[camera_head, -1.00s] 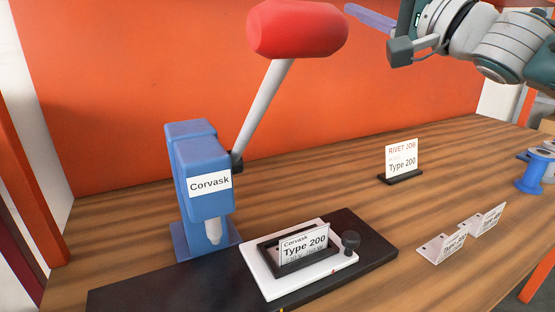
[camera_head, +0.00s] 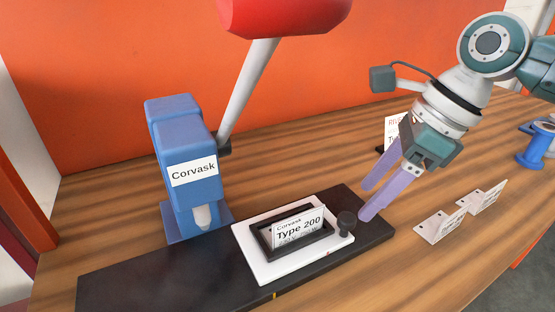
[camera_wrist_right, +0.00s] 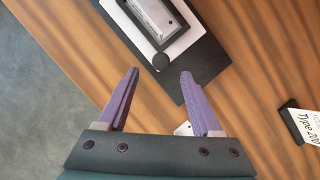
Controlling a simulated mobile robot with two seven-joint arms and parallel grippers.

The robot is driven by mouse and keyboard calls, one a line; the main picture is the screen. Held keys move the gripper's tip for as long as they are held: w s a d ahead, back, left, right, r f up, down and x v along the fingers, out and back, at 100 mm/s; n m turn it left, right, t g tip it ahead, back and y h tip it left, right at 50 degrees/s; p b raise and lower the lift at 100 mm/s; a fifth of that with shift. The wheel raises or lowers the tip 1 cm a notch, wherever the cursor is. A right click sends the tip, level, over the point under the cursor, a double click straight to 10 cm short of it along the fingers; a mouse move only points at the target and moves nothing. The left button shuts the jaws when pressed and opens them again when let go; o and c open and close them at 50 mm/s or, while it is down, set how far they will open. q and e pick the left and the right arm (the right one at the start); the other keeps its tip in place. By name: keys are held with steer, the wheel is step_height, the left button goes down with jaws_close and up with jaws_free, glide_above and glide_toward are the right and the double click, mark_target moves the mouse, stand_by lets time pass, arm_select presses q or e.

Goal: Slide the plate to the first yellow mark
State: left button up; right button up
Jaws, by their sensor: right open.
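A small yellow mark (camera_head: 274,296) shows on the track's front edge, below the plate. My right gripper (camera_head: 367,201) is open and empty, just right of the knob, fingers pointing down toward the track's right end. In the right wrist view, the knob (camera_wrist_right: 161,62) is ahead of the open fingers (camera_wrist_right: 160,72), apart from them. My left gripper is not in view.
A blue Corvask press (camera_head: 185,150) with a red-headed lever (camera_head: 285,12) stands left of the plate. Bent metal tags (camera_head: 440,226) lie on the bench to the right. A job card stand (camera_head: 393,128) is partly hidden behind my right gripper.

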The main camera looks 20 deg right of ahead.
mark_target(347, 217)
steer(key=b+x, duration=0.1)
steer(key=x, duration=0.5)
steer(key=shift+r, duration=0.1)
jaws_close()
stand_by(0.3)
steer(key=shift+w+r, duration=0.1)
stand_by(0.8)
